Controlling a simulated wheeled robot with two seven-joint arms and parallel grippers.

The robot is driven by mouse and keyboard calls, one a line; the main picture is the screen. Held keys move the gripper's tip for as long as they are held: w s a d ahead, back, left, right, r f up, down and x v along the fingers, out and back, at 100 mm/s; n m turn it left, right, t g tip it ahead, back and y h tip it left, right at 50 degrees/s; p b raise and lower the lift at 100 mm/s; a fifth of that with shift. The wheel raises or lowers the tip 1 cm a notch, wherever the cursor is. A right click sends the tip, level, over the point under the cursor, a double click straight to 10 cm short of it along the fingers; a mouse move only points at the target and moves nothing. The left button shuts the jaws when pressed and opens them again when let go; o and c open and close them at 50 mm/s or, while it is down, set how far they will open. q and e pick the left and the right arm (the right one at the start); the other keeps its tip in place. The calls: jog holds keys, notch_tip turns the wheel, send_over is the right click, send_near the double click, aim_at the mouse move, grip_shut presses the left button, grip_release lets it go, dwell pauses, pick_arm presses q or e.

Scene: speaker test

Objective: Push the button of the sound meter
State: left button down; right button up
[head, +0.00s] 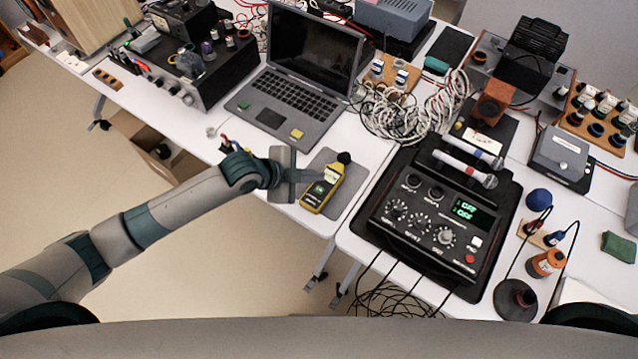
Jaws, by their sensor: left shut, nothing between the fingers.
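The sound meter (322,190) is yellow with a dark face, a small green part and a black round tip at its upper end. It lies on a grey mat (349,202) near the front edge of the white table. My left gripper (311,177) is shut and empty, with its fingertips pointing right at the meter's left side. In this view I cannot tell whether the fingertips touch the meter or hover by it. The meter's button is too small to make out clearly. My right gripper is not in view.
An open laptop (290,95) stands behind the meter. A tangle of white cables (408,110) lies behind.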

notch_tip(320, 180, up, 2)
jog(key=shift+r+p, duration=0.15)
jog(key=shift+p, duration=0.7)
